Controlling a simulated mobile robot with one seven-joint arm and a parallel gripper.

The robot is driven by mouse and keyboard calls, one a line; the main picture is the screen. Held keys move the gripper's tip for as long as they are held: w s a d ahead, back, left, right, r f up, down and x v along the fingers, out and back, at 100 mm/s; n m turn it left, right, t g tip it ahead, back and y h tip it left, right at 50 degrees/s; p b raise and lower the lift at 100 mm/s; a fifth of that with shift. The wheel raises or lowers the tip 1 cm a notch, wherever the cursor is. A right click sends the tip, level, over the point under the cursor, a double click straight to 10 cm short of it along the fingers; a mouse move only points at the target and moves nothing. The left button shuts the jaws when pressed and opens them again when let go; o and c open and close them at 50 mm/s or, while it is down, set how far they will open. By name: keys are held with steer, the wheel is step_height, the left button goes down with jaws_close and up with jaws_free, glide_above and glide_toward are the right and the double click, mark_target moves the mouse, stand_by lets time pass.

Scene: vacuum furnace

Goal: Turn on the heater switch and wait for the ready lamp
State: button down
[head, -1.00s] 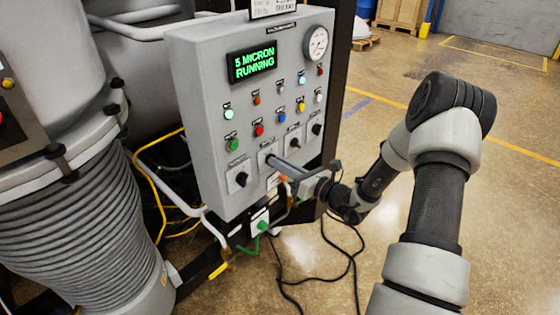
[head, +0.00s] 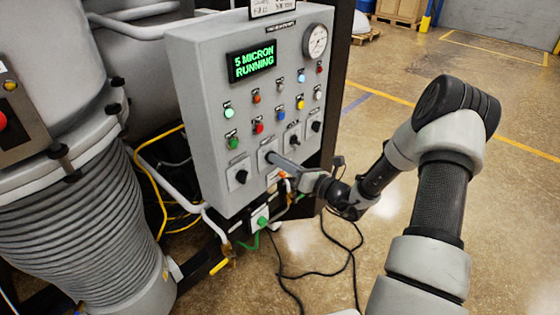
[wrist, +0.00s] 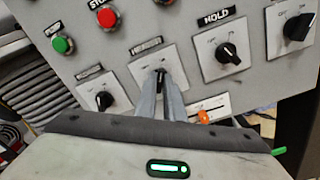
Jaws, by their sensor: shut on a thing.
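The grey control panel (head: 215,150) fills the middle of the head view. The heater switch is a black knob on a pale square plate (wrist: 140,74) in the lower row; its label in the wrist view is blurred but looks like "HEATER". My gripper (wrist: 160,82) is shut on this knob, and its fingers hide much of it. In the head view my gripper (head: 271,157) reaches the panel from the lower right. Small lamps sit above the buttons. A pale green one (head: 229,113) and a light blue one (head: 301,76) look lit. I cannot read which is the ready lamp.
The display (head: 252,63) reads "5 MICRON RUNNING". The HOLD knob (wrist: 229,53) is just right of my fingers, another knob (wrist: 104,101) left. A green button (wrist: 62,45) and red button (wrist: 108,18) are above. Black cables (head: 320,258) lie on the floor.

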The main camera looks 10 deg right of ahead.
steer(key=c, duration=1.9)
jaws_free()
steer(key=shift+o, duration=0.2)
steer(key=b+v, duration=0.1)
steer(key=v, duration=1.6)
steer(key=shift+s+d+b, duration=0.15)
steer(key=shift+b, duration=0.2)
